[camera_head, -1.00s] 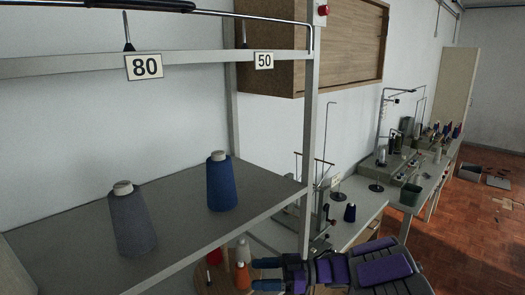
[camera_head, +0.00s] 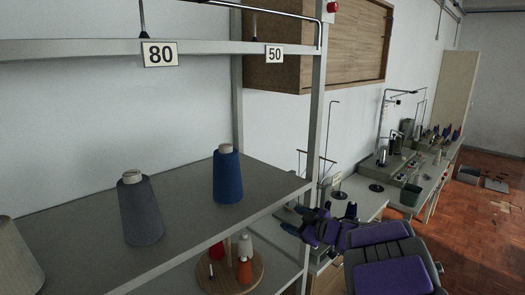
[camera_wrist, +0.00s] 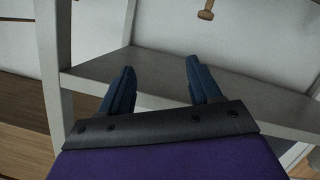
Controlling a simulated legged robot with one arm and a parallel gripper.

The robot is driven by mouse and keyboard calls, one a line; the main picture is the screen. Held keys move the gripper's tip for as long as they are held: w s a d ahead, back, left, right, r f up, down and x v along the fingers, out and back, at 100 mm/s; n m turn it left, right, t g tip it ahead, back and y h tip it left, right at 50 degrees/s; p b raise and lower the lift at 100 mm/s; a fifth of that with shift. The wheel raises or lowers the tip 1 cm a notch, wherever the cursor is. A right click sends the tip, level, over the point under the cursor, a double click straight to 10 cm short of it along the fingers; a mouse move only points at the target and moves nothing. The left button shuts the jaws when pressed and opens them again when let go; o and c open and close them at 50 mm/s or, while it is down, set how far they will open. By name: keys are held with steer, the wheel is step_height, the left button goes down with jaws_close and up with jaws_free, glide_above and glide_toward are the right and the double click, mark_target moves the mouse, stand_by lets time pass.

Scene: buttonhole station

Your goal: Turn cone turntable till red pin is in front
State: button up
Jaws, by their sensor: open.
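The cone turntable (camera_head: 258,275) is a round wooden disc on the lower shelf, at the bottom of the head view. It carries a red cone (camera_head: 217,251), a white cone (camera_head: 245,246) and an orange cone (camera_head: 244,271). A small pale upright peg (camera_head: 211,269) shows near its left side. I cannot make out a red pin. My gripper (camera_head: 294,219) is open and empty, above and to the right of the turntable, beside the shelf post. In the wrist view its two blue fingers (camera_wrist: 159,65) are spread with nothing between them; the turntable is not recognisable there.
The upper shelf (camera_head: 90,225) overhangs the turntable and bears a grey cone (camera_head: 139,208), a blue cone (camera_head: 227,175) and a pale cone (camera_head: 18,255). A metal post (camera_head: 316,110) stands at its right corner. A bench with machines (camera_head: 400,175) runs behind right.

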steer(key=s+d+r+m+t+h, duration=0.1)
steer(key=s+d+m+h, duration=0.15)
steer(key=d+h, duration=0.2)
steer(key=s+d+r+m+h+b, duration=0.1)
steer(key=s+d+r+m+h, duration=0.1)
steer(key=d+m+h, duration=0.3)
steer(key=s+d+r+m+t+h, duration=0.1)
steer(key=s+d+h, duration=0.15)
steer(key=d, duration=0.45)
steer(key=s+d+f+m+g+h, duration=0.2)
steer(key=s+d+m+g, duration=0.1)
steer(key=s, duration=0.5)
steer(key=s+a+f+g+y+b, duration=0.1)
steer(key=s+a+f+g, duration=0.3)
steer(key=s, duration=0.8)
steer(key=s+a+f+m+g+y, duration=0.1)
steer(key=s+a+f+g, duration=0.3)
steer(key=s, duration=0.8)
steer(key=s+a+f+g+y+b, duration=0.1)
steer(key=s+a+f+g, duration=0.3)
steer(key=s, duration=0.9)
steer(key=a+y, duration=0.1)
steer(key=a, duration=0.2)
steer(key=shift+f+y+b, duration=0.15)
steer(key=shift+y+b, duration=0.15)
steer(key=shift+b, duration=0.05)
